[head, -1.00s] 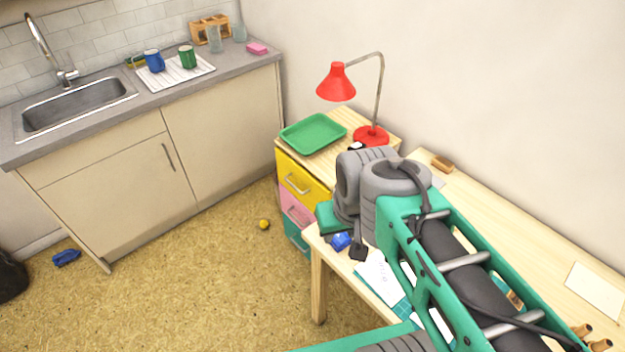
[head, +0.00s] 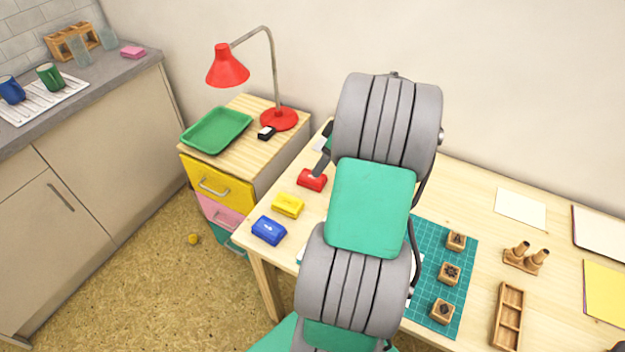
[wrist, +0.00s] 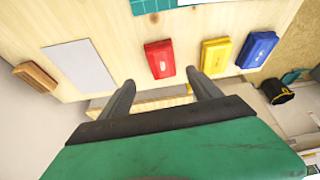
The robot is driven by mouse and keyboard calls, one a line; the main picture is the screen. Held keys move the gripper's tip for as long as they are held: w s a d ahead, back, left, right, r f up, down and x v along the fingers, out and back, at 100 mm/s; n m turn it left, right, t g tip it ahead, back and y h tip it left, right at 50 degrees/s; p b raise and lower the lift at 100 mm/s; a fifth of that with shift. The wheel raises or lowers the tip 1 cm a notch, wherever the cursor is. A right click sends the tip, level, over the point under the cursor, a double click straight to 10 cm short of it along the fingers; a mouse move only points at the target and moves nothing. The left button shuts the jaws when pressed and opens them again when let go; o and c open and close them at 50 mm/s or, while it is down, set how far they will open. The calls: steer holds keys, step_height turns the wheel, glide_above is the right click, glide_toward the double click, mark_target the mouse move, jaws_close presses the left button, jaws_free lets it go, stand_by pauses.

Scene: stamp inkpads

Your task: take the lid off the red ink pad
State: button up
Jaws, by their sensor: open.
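The red ink pad (head: 311,180) lies on the wooden table, at the back of a row with the yellow ink pad (head: 288,205) and the blue ink pad (head: 268,230). Its top is all red, with a small mark. In the wrist view the red ink pad (wrist: 159,59) lies just beyond the fingertips, roughly centred between them. My gripper (wrist: 159,77) is open and empty. In the head view a dark finger shows just above the red pad; my arm hides the rest of the gripper. I cannot tell the exact height above the pad.
A green cutting mat (head: 428,270) holds several wooden stamps. A small drawer cabinet left of the table bears a green tray (head: 217,130) and a red lamp (head: 228,68). A wooden block (wrist: 36,77) and pale paper (wrist: 78,66) lie left of the pads.

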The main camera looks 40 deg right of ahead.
mark_target(312, 178)
steer(key=x, duration=0.7)
steer(key=shift+a+f+p, duration=0.1)
steer(key=shift+a+p, duration=0.1)
steer(key=shift+p, duration=0.15)
steer(key=shift+c, duration=0.5)
jaws_close()
